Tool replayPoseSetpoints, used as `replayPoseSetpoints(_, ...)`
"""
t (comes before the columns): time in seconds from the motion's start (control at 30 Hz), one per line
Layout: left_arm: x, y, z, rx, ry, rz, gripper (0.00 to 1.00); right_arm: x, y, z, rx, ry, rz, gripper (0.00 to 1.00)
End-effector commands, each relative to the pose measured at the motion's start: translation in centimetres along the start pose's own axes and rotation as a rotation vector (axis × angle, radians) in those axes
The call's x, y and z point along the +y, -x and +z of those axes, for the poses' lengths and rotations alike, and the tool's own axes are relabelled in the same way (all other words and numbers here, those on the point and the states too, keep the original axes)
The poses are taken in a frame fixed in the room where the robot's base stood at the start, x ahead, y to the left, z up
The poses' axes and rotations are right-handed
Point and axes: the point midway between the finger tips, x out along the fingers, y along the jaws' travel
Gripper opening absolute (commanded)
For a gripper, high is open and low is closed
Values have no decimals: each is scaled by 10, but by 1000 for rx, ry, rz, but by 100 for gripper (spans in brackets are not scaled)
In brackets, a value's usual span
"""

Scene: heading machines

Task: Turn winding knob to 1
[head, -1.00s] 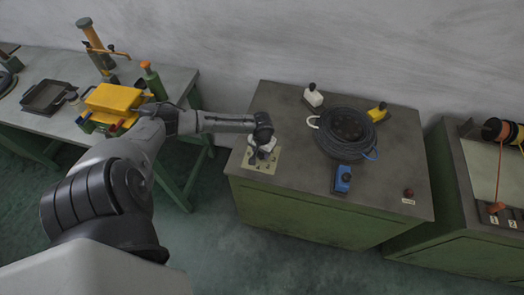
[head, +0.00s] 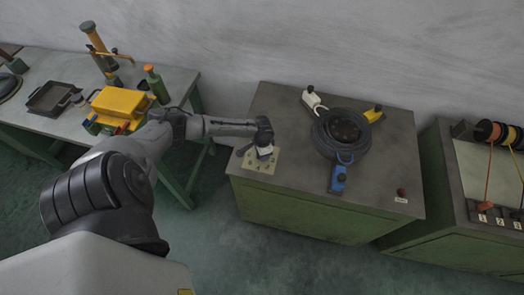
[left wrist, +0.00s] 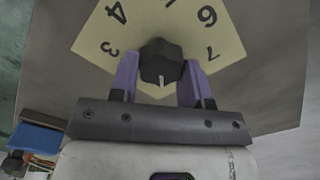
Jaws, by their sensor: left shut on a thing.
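The winding knob (left wrist: 160,65) is a dark faceted knob on a pale yellow dial plate (left wrist: 88,45). The plate also lies on the near left of the green cabinet's top in the head view (head: 252,166). My left gripper (head: 264,153) is over the plate. In the left wrist view my left gripper (left wrist: 158,72) has its purple fingers on either side of the knob. The knob's white mark points down the picture, toward the gripper body. The dial's 3, 4, 6 and 7 show; the top numeral is cut off. The numerals beneath the gripper are hidden. My right gripper is not in view.
A dark coil (head: 342,135) sits mid-cabinet, with white (head: 311,98), yellow (head: 374,113) and blue (head: 338,180) devices around it. The left bench (head: 60,130) holds a yellow box (head: 116,101).

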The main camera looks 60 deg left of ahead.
Motion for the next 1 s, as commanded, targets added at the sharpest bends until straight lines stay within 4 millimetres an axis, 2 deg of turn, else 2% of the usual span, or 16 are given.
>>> replayPoseSetpoints(0.3,1,0,0,0,-102,0,19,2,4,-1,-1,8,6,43)
replayPoseSetpoints(0.8,1,0,0,1,-119,0,19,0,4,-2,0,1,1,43)
replayPoseSetpoints(0.83,1,0,0,1,-119,0,44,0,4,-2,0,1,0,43)
replayPoseSetpoints(1.0,1,0,0,1,-119,0,60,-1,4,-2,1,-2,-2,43)
